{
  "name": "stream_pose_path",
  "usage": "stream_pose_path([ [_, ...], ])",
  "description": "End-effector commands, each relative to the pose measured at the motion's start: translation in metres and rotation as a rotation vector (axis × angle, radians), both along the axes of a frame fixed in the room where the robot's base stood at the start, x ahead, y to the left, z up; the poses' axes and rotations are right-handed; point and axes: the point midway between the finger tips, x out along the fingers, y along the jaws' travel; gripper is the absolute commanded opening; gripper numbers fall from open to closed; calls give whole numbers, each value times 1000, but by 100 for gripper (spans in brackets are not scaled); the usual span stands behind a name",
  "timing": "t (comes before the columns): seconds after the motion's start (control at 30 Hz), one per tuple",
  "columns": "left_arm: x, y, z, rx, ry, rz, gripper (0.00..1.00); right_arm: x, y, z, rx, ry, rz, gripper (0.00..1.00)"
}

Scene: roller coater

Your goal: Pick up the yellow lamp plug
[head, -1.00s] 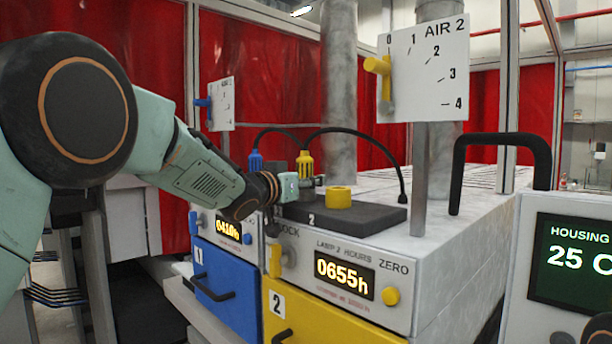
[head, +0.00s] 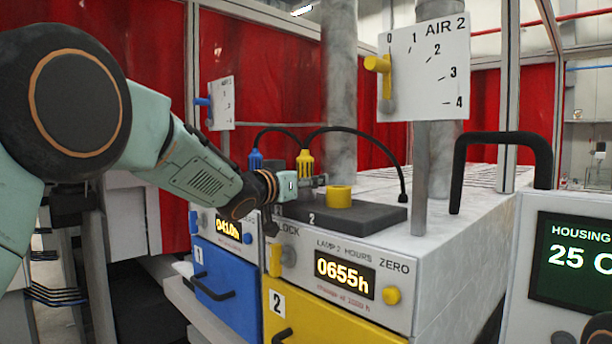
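The yellow lamp plug (head: 305,160) stands upright on a black cable, above the dark block (head: 375,218) marked 2. My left gripper (head: 318,182) reaches in from the left at the plug's lower end. Its fingers are small and partly overlap the plug's base, so I cannot tell whether they are closed on it. A yellow ring-shaped socket (head: 339,195) sits on the dark block, just right of the gripper.
A blue plug (head: 255,159) stands to the left. The yellow drawer (head: 325,322), blue drawer (head: 225,275) and lamp-hours panel (head: 345,277) are below. The AIR 2 dial (head: 425,70) on its post and a black handle (head: 500,145) rise to the right.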

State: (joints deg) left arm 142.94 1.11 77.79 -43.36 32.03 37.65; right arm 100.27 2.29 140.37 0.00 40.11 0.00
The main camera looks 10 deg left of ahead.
Motion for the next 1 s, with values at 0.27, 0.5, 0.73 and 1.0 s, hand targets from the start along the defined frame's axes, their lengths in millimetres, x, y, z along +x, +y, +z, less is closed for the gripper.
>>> stream_pose_path([
  [0.27, -33, 11, 1, -3, -2, 0, 63, 0, 0, -12, 0, 0, 0, 40],
  [0.5, -60, 21, 3, -3, -1, 1, 63, 0, 0, -18, 0, 0, 0, 40],
  [0.73, -70, 24, 5, -2, 1, -1, 63, 0, 0, -16, 0, 0, 0, 40],
  [1.0, -75, 20, 25, -4, 4, -6, 63, 0, 0, 35, 0, 0, 0, 40],
])
